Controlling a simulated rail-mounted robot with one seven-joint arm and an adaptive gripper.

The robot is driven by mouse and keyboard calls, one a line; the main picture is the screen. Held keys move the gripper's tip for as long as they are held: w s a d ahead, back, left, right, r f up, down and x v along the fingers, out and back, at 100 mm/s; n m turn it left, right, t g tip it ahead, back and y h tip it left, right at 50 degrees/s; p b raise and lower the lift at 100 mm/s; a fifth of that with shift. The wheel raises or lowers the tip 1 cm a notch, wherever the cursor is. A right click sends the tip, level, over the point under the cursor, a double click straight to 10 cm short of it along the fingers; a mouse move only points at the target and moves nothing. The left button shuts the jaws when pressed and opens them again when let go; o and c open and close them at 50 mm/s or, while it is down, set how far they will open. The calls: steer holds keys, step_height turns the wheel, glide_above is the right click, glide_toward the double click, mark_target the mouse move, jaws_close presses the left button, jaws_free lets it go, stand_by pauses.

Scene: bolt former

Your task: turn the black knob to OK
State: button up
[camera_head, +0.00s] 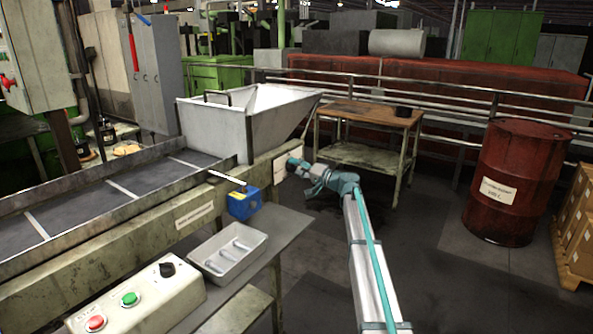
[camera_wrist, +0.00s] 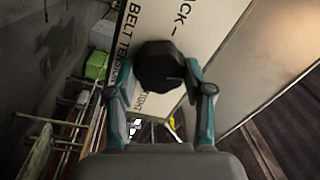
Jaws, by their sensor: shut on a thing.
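The black knob (camera_wrist: 160,66) is a dark faceted knob on a pale panel (camera_wrist: 205,25) in the wrist view. The panel's print reads "BELT TENSION", with "CK –" and "TIGHT" partly visible; I see no OK mark. My gripper (camera_wrist: 160,80) has its two teal fingers at either side of the knob and is shut on it. In the head view my gripper (camera_head: 293,164) is at the small white panel (camera_head: 280,165) on the conveyor's side, below the hopper. The knob is hidden there by my gripper.
A control box (camera_head: 140,298) with red and green buttons and another black knob (camera_head: 167,269) stands at the front left. A blue box (camera_head: 243,205) and a metal tray (camera_head: 228,250) are beside the conveyor. A wooden-topped table (camera_head: 365,113) and red drum (camera_head: 515,185) stand behind and right.

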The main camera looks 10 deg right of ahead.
steer(key=shift+m, duration=1.4)
steer(key=o, duration=1.2)
steer(key=shift+c, duration=0.2)
steer(key=v, duration=1.2)
